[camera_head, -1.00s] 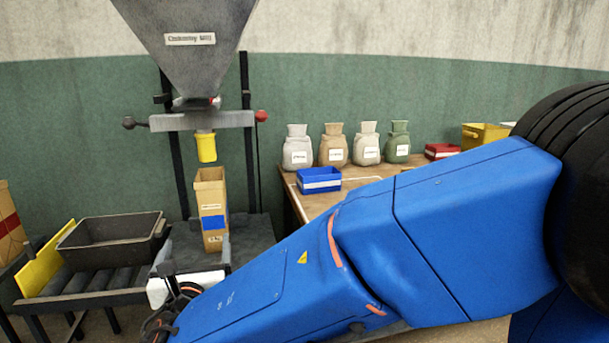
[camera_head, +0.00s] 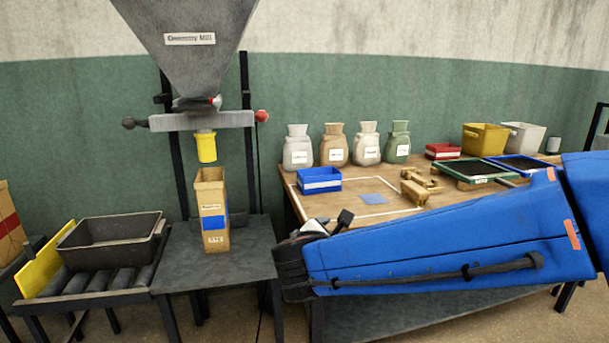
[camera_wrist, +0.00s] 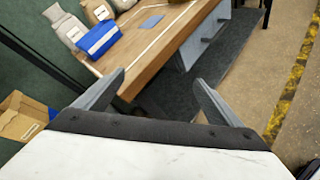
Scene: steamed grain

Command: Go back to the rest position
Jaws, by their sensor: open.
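My gripper (camera_wrist: 150,95) is open in the wrist view, with two grey fingers spread and nothing between them. It points toward the front edge of the workbench (camera_wrist: 150,62) and the floor beside it. In the head view my blue arm reaches in from the right, in front of the workbench (camera_head: 318,208); the fingers are not clearly visible there. A tall cardboard carton (camera_head: 212,208) with a blue label stands upright on the grey stand below the yellow spout (camera_head: 206,146) of the mill. The carton also shows at the left of the wrist view (camera_wrist: 22,118), apart from my gripper.
The hopper (camera_head: 188,45) hangs above the stand. A black tray (camera_head: 108,232) sits on rollers at left, beside a yellow board (camera_head: 44,266). The bench holds several sacks (camera_head: 334,148), a blue bin (camera_head: 318,180), a wooden fixture (camera_head: 418,188) and a yellow bin (camera_head: 485,138).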

